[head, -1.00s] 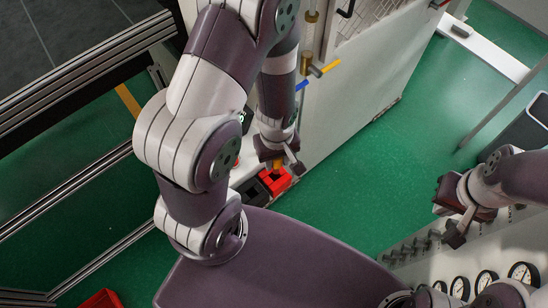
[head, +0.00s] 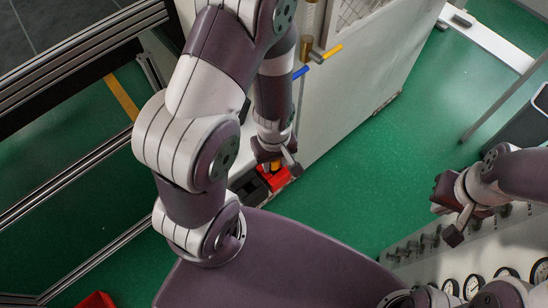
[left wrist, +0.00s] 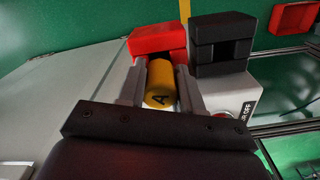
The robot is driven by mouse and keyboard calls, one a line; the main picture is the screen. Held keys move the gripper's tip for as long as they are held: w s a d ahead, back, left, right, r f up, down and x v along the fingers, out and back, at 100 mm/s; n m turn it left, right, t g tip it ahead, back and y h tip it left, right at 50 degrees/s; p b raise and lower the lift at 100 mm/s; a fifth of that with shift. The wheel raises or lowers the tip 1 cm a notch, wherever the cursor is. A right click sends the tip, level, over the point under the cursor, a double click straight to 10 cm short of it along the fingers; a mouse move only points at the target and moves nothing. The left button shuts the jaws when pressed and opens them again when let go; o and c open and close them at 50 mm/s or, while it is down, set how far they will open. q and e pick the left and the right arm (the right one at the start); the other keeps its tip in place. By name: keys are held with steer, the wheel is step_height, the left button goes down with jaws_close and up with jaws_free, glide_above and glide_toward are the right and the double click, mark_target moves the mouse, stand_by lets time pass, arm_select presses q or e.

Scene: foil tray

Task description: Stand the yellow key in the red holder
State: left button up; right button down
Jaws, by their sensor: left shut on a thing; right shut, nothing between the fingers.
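The yellow key (left wrist: 160,84), a thick cylinder marked "A" on its end, is between the fingers of my left gripper (left wrist: 162,88) in the left wrist view. The gripper is shut on it. The red holder (left wrist: 157,38) lies just beyond the key. In the head view my left gripper (head: 276,162) is right over the red holder (head: 281,184), and only a small piece of the key (head: 274,167) shows. The key's far end is hidden, so I cannot tell whether it is inside the holder. My right gripper (head: 460,219) is shut and empty, far to the right.
A black holder (left wrist: 222,30) stands beside the red one. A white cabinet (head: 345,95) with blue (head: 300,72) and yellow (head: 331,53) handles rises close behind my left gripper. A gauge panel (head: 425,262) lies below my right gripper. Green floor is open between.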

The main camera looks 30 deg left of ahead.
arm_select(q)
steer(key=o, duration=1.2)
steer(key=shift+c, duration=0.2)
step_height(320, 180, up, 13)
steer(key=shift+f, duration=0.15)
